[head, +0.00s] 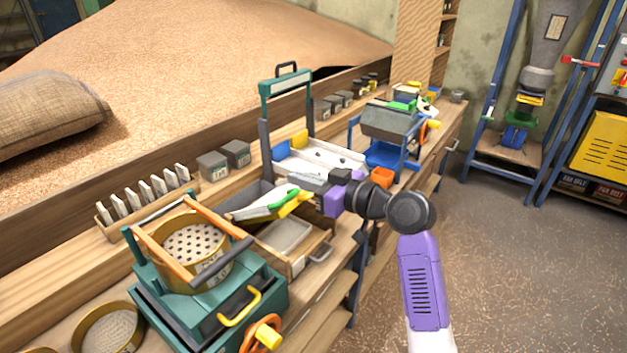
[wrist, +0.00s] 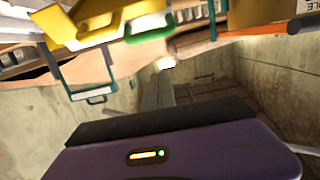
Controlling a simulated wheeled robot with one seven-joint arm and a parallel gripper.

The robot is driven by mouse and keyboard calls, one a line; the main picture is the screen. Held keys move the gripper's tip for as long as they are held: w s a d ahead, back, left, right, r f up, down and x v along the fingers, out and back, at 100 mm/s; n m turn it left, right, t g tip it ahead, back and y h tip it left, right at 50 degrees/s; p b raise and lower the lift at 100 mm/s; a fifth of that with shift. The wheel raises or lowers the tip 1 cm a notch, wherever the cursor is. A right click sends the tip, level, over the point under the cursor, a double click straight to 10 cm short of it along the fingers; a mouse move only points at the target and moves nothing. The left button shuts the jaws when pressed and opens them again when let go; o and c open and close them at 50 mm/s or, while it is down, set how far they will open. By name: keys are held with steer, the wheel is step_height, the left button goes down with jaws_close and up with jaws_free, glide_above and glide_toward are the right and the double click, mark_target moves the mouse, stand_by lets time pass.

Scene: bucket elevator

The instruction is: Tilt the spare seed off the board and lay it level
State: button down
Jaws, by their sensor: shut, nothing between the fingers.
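The board appears to be the pale white tray (head: 345,160) in the middle of the bench, with blue and yellow pieces at its left end. A few small dark specks (head: 318,155) lie on it; I cannot tell which is the spare seed or how it lies. My gripper (head: 312,182) is shut and empty at the board's near edge, just in front of it in the picture. I cannot tell whether it touches the board. The wrist view shows my purple gripper body but no clear seed or fingertips.
A green-handled scoop (head: 268,207) with yellow parts lies left of my gripper, above an open drawer (head: 290,240). A teal sieve machine (head: 200,300) stands at the front left. A grey hopper (head: 392,122) and blue bin (head: 385,155) stand right of the board.

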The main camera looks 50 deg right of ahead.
steer(key=w, duration=0.3)
steer(key=shift+w+a+f+p, duration=0.1)
steer(key=shift+w+p, duration=0.2)
steer(key=shift+p, duration=0.05)
steer(key=shift+s+f+p, duration=0.1)
steer(key=shift+s+f, duration=0.1)
steer(key=shift+f, duration=0.45)
steer(key=shift+s+f+p, duration=0.15)
steer(key=shift+s+f, duration=0.05)
steer(key=shift+f, duration=0.5)
steer(key=shift+s+f+p, duration=0.1)
steer(key=shift+s+f, duration=0.1)
steer(key=shift+f, duration=0.45)
steer(key=shift+f, duration=0.1)
steer(key=t+b, duration=0.6)
steer(key=b, duration=2.7)
glide_toward(293, 192)
step_height(293, 192, down, 7)
steer(key=w+a, duration=0.2)
steer(key=f+b, duration=0.1)
steer(key=b, duration=0.2)
steer(key=f+t+b, duration=0.1)
steer(key=b, duration=0.5)
steer(key=shift+s+d+f, duration=0.15)
steer(key=shift+d+f, duration=0.15)
steer(key=shift+f, duration=0.1)
steer(key=shift+f+t+b, duration=0.2)
steer(key=shift+t+b, duration=0.1)
steer(key=shift+b, duration=0.2)
